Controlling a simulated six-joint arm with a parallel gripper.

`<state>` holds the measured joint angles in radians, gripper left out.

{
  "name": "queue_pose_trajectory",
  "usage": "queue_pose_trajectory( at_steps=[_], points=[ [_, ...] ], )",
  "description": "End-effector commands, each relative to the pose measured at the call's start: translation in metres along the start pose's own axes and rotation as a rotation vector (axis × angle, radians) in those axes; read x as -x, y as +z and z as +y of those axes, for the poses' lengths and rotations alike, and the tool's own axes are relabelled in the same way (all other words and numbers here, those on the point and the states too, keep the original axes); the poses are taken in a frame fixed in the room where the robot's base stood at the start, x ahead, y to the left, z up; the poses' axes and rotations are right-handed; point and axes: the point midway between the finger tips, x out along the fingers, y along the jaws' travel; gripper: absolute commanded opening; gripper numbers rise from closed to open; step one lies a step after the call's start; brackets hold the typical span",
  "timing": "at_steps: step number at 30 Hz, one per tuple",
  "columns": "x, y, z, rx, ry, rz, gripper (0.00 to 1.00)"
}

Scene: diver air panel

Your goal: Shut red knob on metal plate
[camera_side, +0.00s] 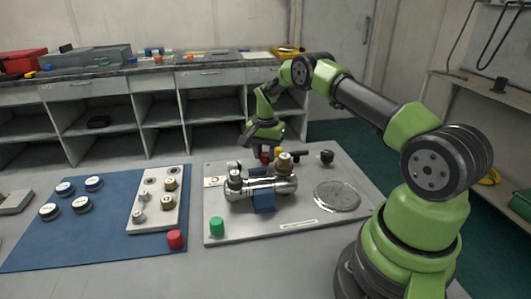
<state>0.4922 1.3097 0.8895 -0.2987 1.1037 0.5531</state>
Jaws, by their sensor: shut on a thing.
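A metal plate (231,239) lies on the table in the middle. A small red knob (265,158) stands near its back edge, behind the chrome valve body (262,187). My gripper (265,152) points down at this red knob, its fingers shut around it; the fingertips are small and partly hidden by the valve fittings in front. How far the knob is turned cannot be told. A second, larger red knob (175,239) is at the left, on the blue mat's right edge near the small pale panel.
The plate also bears a green knob (217,226), a black knob (327,157), a brass-topped fitting (285,162) and a round disc (337,196). The small panel (147,223) and several round caps lie on the blue mat (85,245). Shelves stand behind.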

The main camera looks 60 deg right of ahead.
Motion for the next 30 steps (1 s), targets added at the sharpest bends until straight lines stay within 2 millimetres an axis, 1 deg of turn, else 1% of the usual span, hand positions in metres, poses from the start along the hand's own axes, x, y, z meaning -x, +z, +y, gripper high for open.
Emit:
queue_pose_trajectory(
  at_steps=[6, 18, 19, 22, 30],
  points=[
    [0.0001, -0.0001, -0.0002, -0.039, -0.001, 0.000, 0.11],
    [0.0001, -0.0001, -0.0001, -0.047, -0.001, 0.000, 0.11],
    [0.0001, -0.0001, -0.0001, -0.047, -0.001, 0.000, 0.37],
    [0.0000, -0.0001, -0.0001, -0.046, -0.001, 0.000, 0.60],
    [0.0005, -0.0001, -0.0001, -0.045, 0.000, 0.000, 0.60]
  ],
)
